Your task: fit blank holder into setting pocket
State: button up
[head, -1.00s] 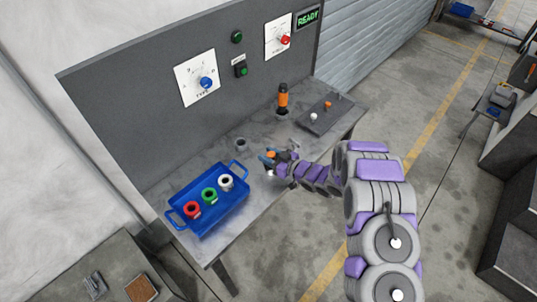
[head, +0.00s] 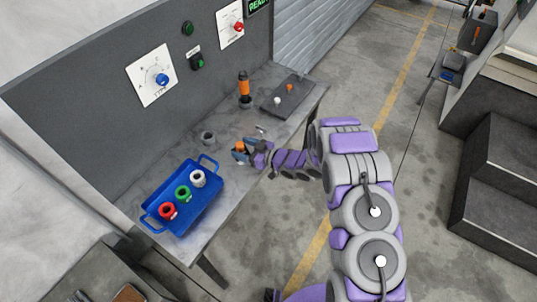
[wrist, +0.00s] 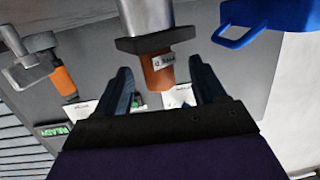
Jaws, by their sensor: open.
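The blank holder (wrist: 158,70) has an orange cylindrical part with a small white label, a dark flange and a grey cylindrical body. In the wrist view, which looks upside down, my gripper (wrist: 162,88) is open. Its two fingers stand on either side of the orange part, with gaps visible. In the head view the orange part (head: 239,149) shows at my gripper (head: 245,147); its lower end is mostly hidden. A short grey ring with a dark hole (head: 208,138), perhaps the setting pocket, stands on the bench just left of it.
A blue tray (head: 186,222) with red, green and white rings sits at the bench's near left. An orange-and-black upright tool (head: 244,88) and a dark plate (head: 278,101) with small knobs are farther back. The panel (head: 105,125) borders the bench.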

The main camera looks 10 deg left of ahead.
jog(key=v, duration=1.4)
jog(key=shift+d+p, duration=0.15)
jog(key=shift+p, duration=0.3)
